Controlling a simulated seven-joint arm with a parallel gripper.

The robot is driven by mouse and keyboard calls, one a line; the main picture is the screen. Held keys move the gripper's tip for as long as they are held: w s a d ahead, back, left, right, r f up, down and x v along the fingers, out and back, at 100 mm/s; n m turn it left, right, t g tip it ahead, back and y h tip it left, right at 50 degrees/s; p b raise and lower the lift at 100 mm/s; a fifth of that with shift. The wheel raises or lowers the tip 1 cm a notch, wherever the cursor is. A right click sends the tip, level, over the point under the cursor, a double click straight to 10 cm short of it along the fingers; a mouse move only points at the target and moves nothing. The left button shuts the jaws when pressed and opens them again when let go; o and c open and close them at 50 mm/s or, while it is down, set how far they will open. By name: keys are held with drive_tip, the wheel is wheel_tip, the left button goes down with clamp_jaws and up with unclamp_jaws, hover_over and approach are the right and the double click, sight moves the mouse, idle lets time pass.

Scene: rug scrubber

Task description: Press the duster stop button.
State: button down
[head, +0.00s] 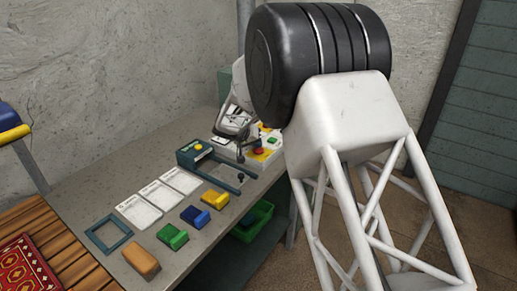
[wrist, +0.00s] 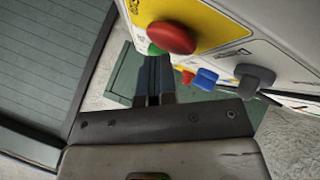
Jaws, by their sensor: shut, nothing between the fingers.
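A white control box (head: 268,143) stands at the far end of the bench. A red mushroom button (head: 259,151) sits on its yellow panel, with a green button (head: 273,140) near it. I cannot read which button is the duster stop. My gripper (wrist: 154,66) is shut and empty, its fingertips just below the red and green buttons in the picture; contact cannot be told. In the head view my gripper (head: 241,156) is beside the box.
Blue (wrist: 205,78), small red (wrist: 187,77) and grey (wrist: 254,75) controls sit along the box. A dark green device with a yellow button (head: 198,146) is nearby. White cards (head: 160,195), coloured blocks and a tan block (head: 140,262) lie on the bench. A green crate (head: 253,222) is below.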

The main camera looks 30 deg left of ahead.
drive_tip(key=shift+r, duration=0.9)
drive_tip(key=shift+r, duration=2.55)
